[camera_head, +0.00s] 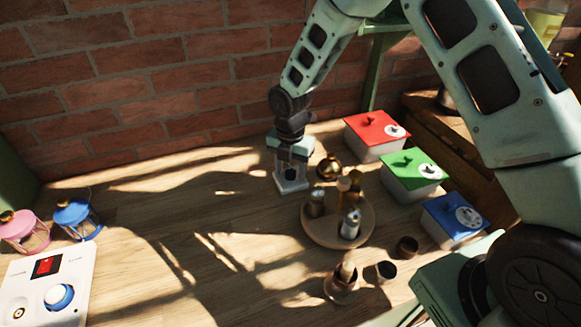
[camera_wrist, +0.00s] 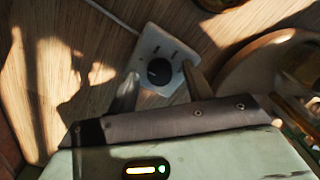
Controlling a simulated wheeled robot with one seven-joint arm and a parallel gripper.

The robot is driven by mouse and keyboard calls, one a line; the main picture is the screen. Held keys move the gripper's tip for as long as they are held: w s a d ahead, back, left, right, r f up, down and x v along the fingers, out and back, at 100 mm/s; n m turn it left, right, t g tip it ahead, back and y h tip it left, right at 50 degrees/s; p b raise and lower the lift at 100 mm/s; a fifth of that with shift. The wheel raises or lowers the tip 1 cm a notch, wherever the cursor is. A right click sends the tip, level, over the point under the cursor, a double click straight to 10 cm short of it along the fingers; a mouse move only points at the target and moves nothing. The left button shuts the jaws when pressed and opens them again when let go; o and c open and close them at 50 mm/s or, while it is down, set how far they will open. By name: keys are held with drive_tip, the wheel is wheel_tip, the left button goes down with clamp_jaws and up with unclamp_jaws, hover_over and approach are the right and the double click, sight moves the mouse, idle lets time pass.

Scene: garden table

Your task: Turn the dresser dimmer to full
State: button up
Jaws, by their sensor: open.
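The dimmer is a small white box (camera_head: 294,185) with a round black knob, standing on the table near the brick wall. In the wrist view the knob (camera_wrist: 159,71) sits in the middle of the white face, with small dark marks beside it. My gripper (camera_head: 291,169) points down over the dimmer. In the wrist view my gripper (camera_wrist: 160,75) has its fingers apart, one on each side of the knob. I cannot tell whether the fingers touch it. The knob's pointer is too small to read.
A round wooden tray (camera_head: 318,237) with several metal shakers stands close on the right. Red (camera_head: 373,128), green (camera_head: 413,168) and blue (camera_head: 454,213) lidded boxes stand farther right. Two lanterns (camera_head: 77,218) and a white switch panel (camera_head: 72,270) are at left. The table's middle left is clear.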

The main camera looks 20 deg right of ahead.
drive_tip(key=c, duration=1)
drive_tip(key=shift+o, duration=0.2)
